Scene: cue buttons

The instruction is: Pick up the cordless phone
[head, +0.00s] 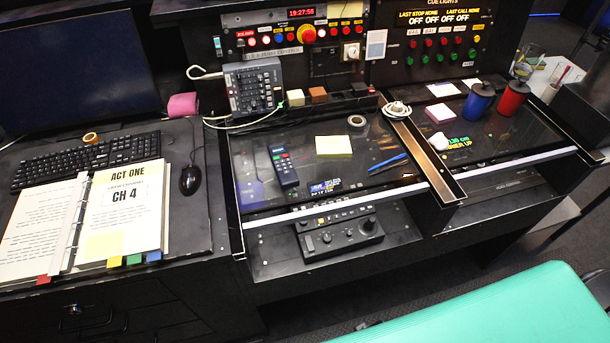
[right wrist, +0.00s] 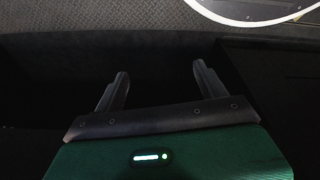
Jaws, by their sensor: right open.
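The cordless phone (head: 283,165) is a slim dark handset with small lit buttons. It lies on the dark glossy desk panel (head: 300,190), left of a yellow sticky pad (head: 333,146), and nothing covers it. In the right wrist view my right gripper (right wrist: 160,82) is open, its two dark fingers apart with nothing between them. Neither gripper shows in the head view, and the phone does not show in the right wrist view.
Near the phone are an intercom box (head: 254,89), a blue pen (head: 388,163) and a tape roll (head: 356,121). A metal divider (head: 425,158) lies to the right. Red (head: 512,98) and blue (head: 477,103) cylinders stand beyond it. A mouse (head: 190,180) and binder (head: 120,210) are left.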

